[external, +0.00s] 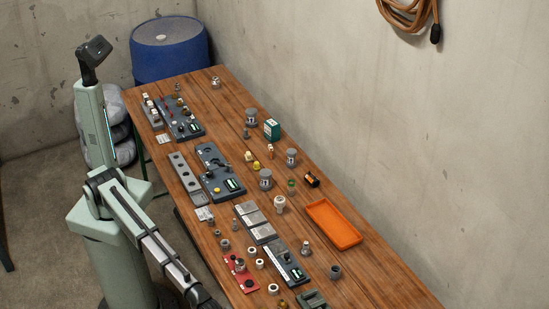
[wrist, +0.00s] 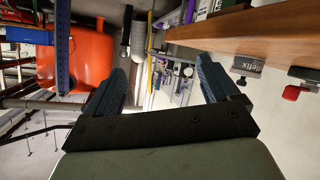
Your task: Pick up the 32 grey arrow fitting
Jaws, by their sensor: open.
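Several grey fittings stand on the wooden table in the external view, among them a larger grey one (external: 265,179), one further back (external: 251,117), one near the middle (external: 291,157) and a dark grey one near the front (external: 335,271). No size number or arrow can be read on them, so I cannot tell which is the 32 grey arrow fitting. My gripper (wrist: 168,82) shows in the wrist view with its two dark blue fingers wide apart and nothing between them. It points away from the table top, and no fitting shows there. In the external view its fingers cannot be made out.
The wooden table (external: 393,279) also holds an orange tray (external: 334,223), a green-white box (external: 271,129) and a red plate (external: 240,274). A blue drum (external: 168,52) stands behind. The wrist view shows an orange tank (wrist: 82,55), a blue post (wrist: 63,45) and a wooden edge (wrist: 235,27).

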